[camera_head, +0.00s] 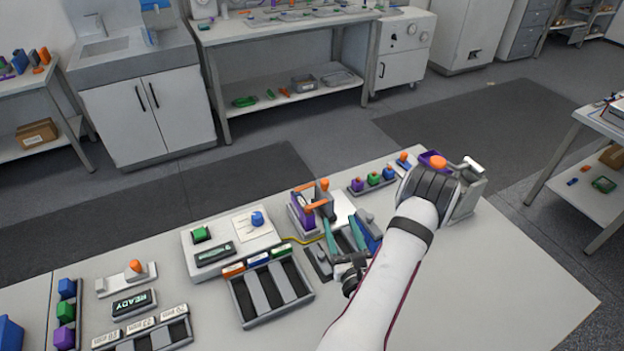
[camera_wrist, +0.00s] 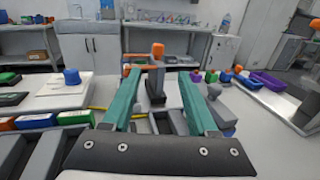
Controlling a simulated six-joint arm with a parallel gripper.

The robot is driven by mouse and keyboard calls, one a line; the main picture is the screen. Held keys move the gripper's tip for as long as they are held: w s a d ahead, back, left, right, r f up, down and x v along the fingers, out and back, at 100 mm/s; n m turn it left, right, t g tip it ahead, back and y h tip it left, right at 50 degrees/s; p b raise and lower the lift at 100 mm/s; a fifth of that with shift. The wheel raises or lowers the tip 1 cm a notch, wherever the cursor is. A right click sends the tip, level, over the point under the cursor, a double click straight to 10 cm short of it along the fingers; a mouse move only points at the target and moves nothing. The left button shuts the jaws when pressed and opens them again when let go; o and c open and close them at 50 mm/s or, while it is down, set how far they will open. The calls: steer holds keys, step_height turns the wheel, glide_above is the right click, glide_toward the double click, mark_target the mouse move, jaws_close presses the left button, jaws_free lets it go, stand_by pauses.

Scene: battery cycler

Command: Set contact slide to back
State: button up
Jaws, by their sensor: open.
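A grey upright post with an orange top (camera_head: 324,188), which looks like the contact slide, stands in a fixture beside a purple block (camera_head: 301,214). An orange bar (camera_head: 314,206) crosses by it. In the wrist view the post (camera_wrist: 157,75) rises between and beyond my teal fingers, with the orange bar (camera_wrist: 137,67) behind the fingertips. My gripper (camera_head: 341,220) is open and empty, its fingers pointing at the post. It also shows in the wrist view (camera_wrist: 159,78). I cannot tell whether the fingers touch the post. The slide's track is mostly hidden.
A white box with a blue knob (camera_head: 257,219) stands left of the fixture. A slotted tray (camera_head: 232,301) is in front. A blue block (camera_head: 367,237) sits close right of my fingers. An orange-knobbed unit (camera_head: 136,267) and READY display (camera_head: 134,302) are farther left. The front right table is clear.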

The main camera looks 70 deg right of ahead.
mark_target(326, 186)
steer(key=x, duration=1.4)
steer(key=shift+w+d, duration=0.15)
steer(key=shift+w, duration=0.2)
jaws_close()
stand_by(0.4)
